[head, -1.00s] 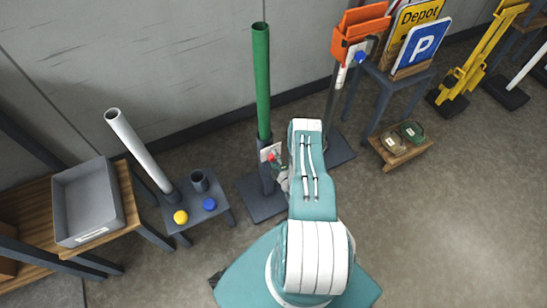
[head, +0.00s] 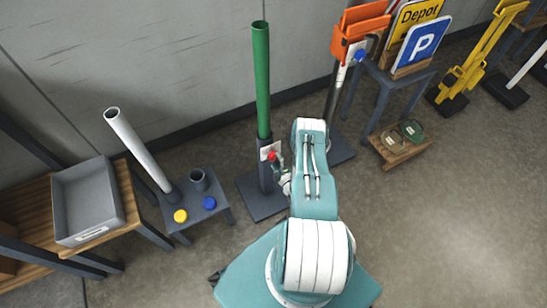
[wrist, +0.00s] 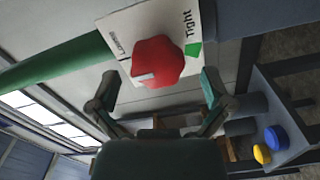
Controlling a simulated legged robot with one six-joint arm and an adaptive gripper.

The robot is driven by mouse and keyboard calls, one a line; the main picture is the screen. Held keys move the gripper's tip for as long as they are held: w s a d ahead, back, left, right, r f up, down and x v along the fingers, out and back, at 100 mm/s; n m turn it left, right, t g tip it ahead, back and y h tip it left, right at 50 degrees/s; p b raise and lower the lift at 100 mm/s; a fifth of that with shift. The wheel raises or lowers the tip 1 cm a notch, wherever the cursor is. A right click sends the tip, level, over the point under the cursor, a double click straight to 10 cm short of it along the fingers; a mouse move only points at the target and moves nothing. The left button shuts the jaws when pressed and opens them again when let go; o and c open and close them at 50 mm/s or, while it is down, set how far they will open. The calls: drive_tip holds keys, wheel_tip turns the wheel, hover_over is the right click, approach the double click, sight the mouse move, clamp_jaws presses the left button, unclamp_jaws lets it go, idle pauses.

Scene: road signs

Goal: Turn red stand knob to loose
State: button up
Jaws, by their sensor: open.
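The red knob (wrist: 157,62) sits on a white plate (wrist: 118,28) marked "Loosen" and "Tight", with a green mark beside "Tight". A pale pointer mark on the knob faces the lower left in the wrist view. My gripper (wrist: 158,95) is open, its two fingers apart on either side of the knob and a little short of it, not visibly touching. In the head view the knob (head: 272,156) is on the dark stand (head: 265,180) that holds the green pole (head: 261,80). My gripper (head: 284,178) is partly hidden by my arm there.
A low table (head: 222,217) with a white tube (head: 138,150), yellow knob (head: 180,216) and blue knob (head: 209,203) stands left. A second stand (head: 340,148) with an orange holder (head: 360,30) stands right. The wall (head: 190,60) is behind.

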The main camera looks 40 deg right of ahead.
drive_tip(key=v, duration=1)
drive_tip(key=shift+s, duration=0.15)
drive_tip(key=shift+f, duration=0.1)
